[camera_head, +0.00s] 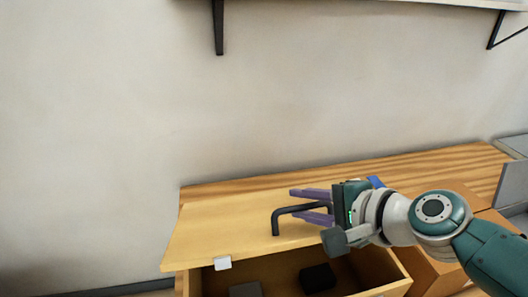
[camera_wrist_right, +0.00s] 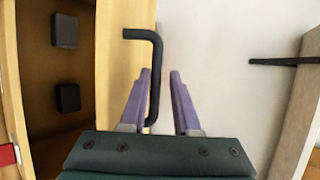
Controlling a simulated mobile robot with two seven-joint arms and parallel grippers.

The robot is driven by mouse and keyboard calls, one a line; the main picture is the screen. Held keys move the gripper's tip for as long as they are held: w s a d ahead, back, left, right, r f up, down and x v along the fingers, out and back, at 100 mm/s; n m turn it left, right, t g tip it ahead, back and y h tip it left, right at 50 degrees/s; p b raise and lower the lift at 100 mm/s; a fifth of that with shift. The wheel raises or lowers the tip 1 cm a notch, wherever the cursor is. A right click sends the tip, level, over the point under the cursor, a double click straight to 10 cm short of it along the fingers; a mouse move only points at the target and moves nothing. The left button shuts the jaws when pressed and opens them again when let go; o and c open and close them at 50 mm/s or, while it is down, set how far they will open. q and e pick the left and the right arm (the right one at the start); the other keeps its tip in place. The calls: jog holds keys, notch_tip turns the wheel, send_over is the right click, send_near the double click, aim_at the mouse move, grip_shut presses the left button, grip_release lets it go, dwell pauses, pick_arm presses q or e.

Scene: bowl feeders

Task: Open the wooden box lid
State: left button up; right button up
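The wooden box (camera_head: 392,284) stands low in the head view, with its pale lid (camera_head: 225,222) raised and its inside showing. A black bent handle (camera_head: 290,208) is fixed to the lid; it also shows in the right wrist view (camera_wrist_right: 156,65). My right gripper (camera_head: 308,206) is at the handle with its purple fingers apart. In the right wrist view, the handle's bar runs between the fingertips (camera_wrist_right: 160,72), close to the left finger, with a gap to the right one. I cannot tell whether the bar touches a finger. My left gripper is out of view.
Dark blocks (camera_head: 318,278) lie inside the box. A white catch (camera_head: 222,263) sits on the lid's front edge. A wooden surface (camera_head: 440,166) runs behind, against a bare wall (camera_head: 110,130). A shelf bracket (camera_head: 218,28) hangs above.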

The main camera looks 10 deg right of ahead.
jog(key=shift+w+r+p+v, duration=0.1)
jog(key=shift+r+p+v, duration=0.05)
jog(key=shift+p+v, duration=1.05)
jog(key=shift+w+r+p+v, duration=0.15)
jog(key=shift+p+v, duration=0.6)
jog(key=shift+v, duration=0.8)
jog(key=shift+p+v, duration=0.75)
jog(key=shift+v, duration=0.55)
